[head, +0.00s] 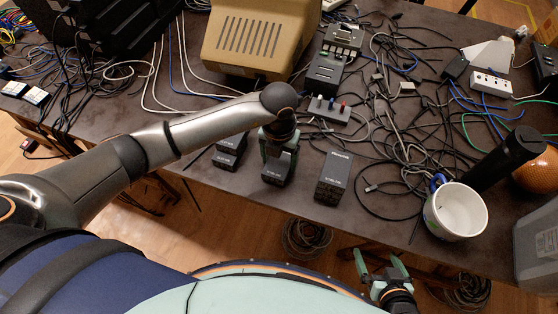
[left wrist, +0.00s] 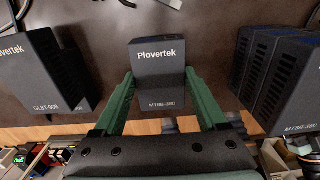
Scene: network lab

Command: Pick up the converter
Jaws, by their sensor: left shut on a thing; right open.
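The converter, a small black box with white Plovertek lettering, is between the green fingers of my left gripper (left wrist: 160,98) in the left wrist view (left wrist: 158,60). The fingers press on its two sides. In the head view the held box (head: 277,168) shows below my left gripper (head: 279,142), near the table's front edge. I cannot tell whether its underside touches the table. My right gripper (head: 383,264) is open and empty, low in front of the table edge.
A white mug (head: 458,211) stands near the front edge. Tangled cables and a beige monitor (head: 258,38) fill the table (head: 220,183) behind.

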